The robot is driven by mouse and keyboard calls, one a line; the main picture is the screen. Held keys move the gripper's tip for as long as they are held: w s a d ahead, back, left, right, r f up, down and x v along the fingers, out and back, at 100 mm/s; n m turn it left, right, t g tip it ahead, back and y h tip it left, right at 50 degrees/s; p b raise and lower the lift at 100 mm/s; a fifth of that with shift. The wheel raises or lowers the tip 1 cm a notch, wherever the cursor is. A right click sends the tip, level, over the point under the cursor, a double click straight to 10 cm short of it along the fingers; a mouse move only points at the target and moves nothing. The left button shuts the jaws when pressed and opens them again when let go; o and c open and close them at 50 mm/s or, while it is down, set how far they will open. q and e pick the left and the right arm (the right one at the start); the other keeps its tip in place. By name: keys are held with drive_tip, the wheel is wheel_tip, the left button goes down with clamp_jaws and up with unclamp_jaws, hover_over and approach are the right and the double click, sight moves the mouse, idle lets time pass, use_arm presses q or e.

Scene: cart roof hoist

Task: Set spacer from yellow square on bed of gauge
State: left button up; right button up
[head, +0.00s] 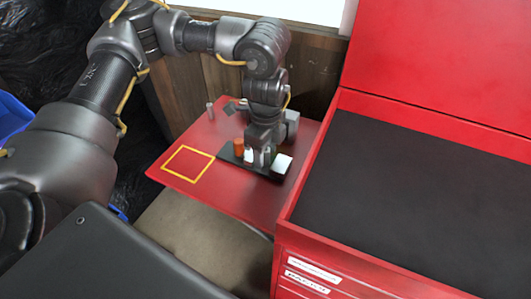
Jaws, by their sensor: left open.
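The yellow square (178,175) is an outline on the red side shelf, and nothing stands in it. To its right lies a dark base plate (228,155) that looks like the gauge, with an orange cylinder (238,146) at its left and a white block (282,163) at its right. My left gripper (258,157) points down over the middle of this plate, with its jaws open. A small pale piece shows by its fingers; I cannot tell whether it is the spacer or part of the gauge. The gripper hides part of the bed. My right gripper is not in view.
The red shelf (225,192) has free room around the yellow square. A small grey post (210,110) and a dark flat piece (229,107) are at its back. A red tool cabinet (325,240) with a black top mat (410,190) rises close on the right.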

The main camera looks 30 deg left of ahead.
use_arm(q)
wheel_tip(320, 180, up, 10)
drive_tip(key=shift+f, duration=0.1)
idle(0.4)
